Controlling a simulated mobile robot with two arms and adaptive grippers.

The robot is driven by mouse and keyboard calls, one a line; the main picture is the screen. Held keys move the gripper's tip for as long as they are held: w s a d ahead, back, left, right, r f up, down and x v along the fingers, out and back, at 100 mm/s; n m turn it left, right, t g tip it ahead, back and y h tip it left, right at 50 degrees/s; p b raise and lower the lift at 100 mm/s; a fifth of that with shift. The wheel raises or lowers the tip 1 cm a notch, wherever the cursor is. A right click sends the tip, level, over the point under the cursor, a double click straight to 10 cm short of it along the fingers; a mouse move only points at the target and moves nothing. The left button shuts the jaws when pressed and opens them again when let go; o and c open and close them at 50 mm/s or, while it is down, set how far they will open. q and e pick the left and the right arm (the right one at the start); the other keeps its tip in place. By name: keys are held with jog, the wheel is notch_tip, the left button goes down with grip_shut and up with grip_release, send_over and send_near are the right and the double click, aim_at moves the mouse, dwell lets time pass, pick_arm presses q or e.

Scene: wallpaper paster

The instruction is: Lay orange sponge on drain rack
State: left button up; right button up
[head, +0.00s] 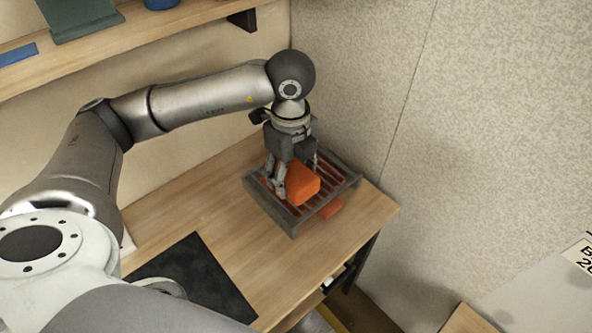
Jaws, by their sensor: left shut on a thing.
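The orange sponge (304,186) is a bright block at the drain rack (268,206), a dark slatted frame on the wooden table. My left gripper (296,178) points down over the rack and is shut on the sponge, with one finger visible on its left side. The sponge is over the slats, inside the rack's outline. I cannot tell whether its underside touches the slats. My right gripper is not in view.
A small red-orange piece (332,208) shows at the rack's front right edge. A black mat (200,277) lies on the wooden table (190,212). Walls stand close behind and to the right. A shelf (120,35) hangs above at the left.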

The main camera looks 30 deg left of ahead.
pick_arm(q)
jog(key=w+a+f, duration=0.1)
jog(key=w+f, duration=0.1)
jog(key=w+a+f+p, duration=0.1)
jog(key=w+f, duration=0.1)
jog(key=w, duration=0.1)
jog(key=w+a+f, duration=0.2)
jog(key=shift+w+f+p, duration=0.35)
jog(key=shift+w+p, duration=0.05)
jog(key=shift+w+a+f, duration=0.35)
jog(key=shift+w+f, duration=0.2)
jog(key=shift+f, duration=0.25)
notch_tip(320, 180, down, 2)
jog(key=shift+f+p, duration=0.1)
jog(key=shift+p, duration=0.6)
jog(key=shift+f, duration=0.35)
